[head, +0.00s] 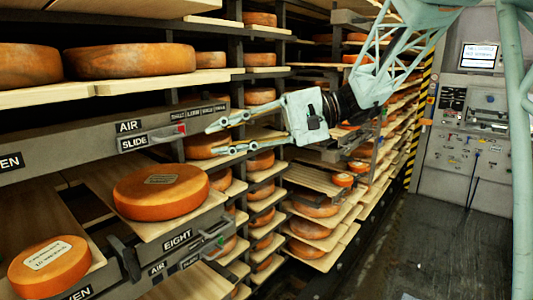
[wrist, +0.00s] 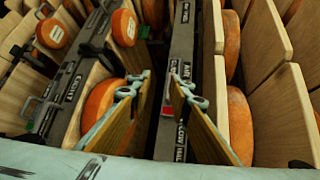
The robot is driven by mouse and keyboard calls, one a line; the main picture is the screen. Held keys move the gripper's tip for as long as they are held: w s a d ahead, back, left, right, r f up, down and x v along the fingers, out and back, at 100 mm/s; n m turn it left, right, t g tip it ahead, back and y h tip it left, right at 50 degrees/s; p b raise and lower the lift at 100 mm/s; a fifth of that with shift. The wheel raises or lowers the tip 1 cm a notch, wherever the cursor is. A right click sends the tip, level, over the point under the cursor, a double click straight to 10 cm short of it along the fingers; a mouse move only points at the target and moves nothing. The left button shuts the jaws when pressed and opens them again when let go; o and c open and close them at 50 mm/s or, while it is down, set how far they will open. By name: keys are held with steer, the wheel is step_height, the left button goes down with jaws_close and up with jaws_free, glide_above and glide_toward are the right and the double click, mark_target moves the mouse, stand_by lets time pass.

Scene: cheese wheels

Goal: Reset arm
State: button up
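My gripper (head: 203,140) is in the middle of the head view, pale green, pointing left toward the shelf fronts. Its two fingers are spread apart with nothing seen between them. In the wrist view my gripper (wrist: 160,78) also shows open, its two fingers with wood-coloured pads on either side of a dark gap. My arm reaches in from the upper right of the head view. The fingertips appear close to the grey shelf rail labelled AIR and SLIDE (head: 130,135); the exact distance is unclear.
Racks of boards with orange cheese wheels fill the left and middle. A labelled wheel (head: 161,191) sits on a pulled-out board marked EIGHT, another labelled wheel (head: 50,265) lower left. A grey control panel (head: 465,130) stands right. The dark floor (head: 430,250) at lower right looks clear.

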steer(key=s+d+f+t+h+b, duration=0.1)
steer(key=s+d+f+h, duration=0.25)
steer(key=s+d, duration=0.4)
steer(key=s+d+f+t+h, duration=0.1)
steer(key=s+d+f+h, duration=0.3)
steer(key=s, duration=0.7)
steer(key=s+d+f+t+h+b, duration=0.1)
steer(key=s+d+f+h, duration=0.2)
steer(key=s+d+f, duration=0.35)
steer(key=s+d+f+t+h, duration=0.1)
steer(key=s+d+h, duration=0.1)
steer(key=s+d, duration=0.3)
steer(key=s+d+f+t+h+b, duration=0.1)
steer(key=s+d+f+t+h, duration=0.1)
steer(key=s+d, duration=0.3)
steer(key=d, duration=0.4)
steer(key=shift+d+h, duration=0.25)
steer(key=shift+h, duration=0.1)
steer(key=shift+o, duration=0.9)
stand_by(0.3)
